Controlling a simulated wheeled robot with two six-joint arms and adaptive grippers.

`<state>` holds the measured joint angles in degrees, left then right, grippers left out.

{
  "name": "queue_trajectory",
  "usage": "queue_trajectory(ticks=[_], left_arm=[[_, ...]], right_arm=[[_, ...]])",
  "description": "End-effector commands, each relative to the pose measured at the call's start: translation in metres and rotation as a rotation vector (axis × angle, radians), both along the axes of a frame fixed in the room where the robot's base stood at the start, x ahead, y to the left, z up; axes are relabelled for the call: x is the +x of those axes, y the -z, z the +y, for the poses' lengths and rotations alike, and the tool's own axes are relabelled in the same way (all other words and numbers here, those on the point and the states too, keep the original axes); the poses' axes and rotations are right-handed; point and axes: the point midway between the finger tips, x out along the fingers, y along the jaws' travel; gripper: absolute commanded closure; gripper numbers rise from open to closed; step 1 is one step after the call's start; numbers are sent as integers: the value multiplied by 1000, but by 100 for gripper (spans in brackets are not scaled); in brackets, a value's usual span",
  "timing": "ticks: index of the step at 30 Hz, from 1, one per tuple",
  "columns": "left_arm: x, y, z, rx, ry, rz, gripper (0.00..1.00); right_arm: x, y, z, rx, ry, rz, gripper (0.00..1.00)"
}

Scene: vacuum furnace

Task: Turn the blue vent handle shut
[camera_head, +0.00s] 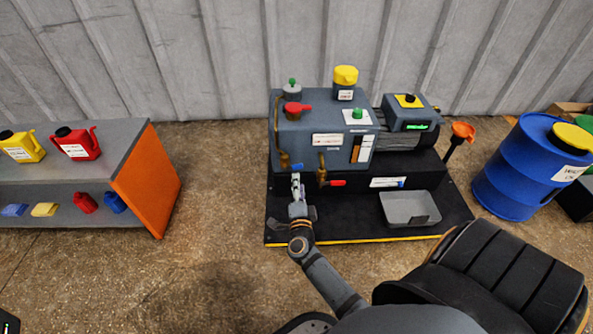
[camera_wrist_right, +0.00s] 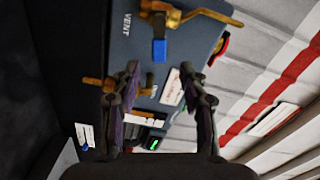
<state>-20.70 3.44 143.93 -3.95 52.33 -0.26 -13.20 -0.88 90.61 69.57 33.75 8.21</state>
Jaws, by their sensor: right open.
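The blue vent handle (camera_head: 298,167) is on a brass valve at the front left of the grey pump unit (camera_head: 300,135). In the right wrist view the blue handle (camera_wrist_right: 159,50) hangs below a brass pipe, beside the VENT lettering. My right gripper (camera_head: 297,187) is just in front of the handle in the head view. In the right wrist view my right gripper (camera_wrist_right: 165,88) is open, with nothing held, and the handle appears beyond the fingertips. I cannot tell whether a finger touches it. My left gripper is not in view.
A red-handled brass valve (camera_head: 337,183) is just right of my right gripper. A grey tray (camera_head: 410,208) lies on the black base. A blue drum (camera_head: 520,170) stands at right, and a shelf (camera_head: 165,185) with an orange side at left. Floor between shelf and pump is clear.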

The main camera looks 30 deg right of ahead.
Motion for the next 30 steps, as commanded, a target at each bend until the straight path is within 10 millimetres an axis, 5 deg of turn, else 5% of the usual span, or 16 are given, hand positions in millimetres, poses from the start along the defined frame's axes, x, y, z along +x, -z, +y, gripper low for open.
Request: queue_trajectory(ticks=[12,23,30], left_arm=[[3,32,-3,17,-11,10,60],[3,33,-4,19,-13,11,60],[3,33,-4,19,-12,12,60]], right_arm=[[68,3,-41,-4,-2,1,57],[76,1,-46,-2,-3,3,57],[76,1,-46,-2,-3,3,85]])
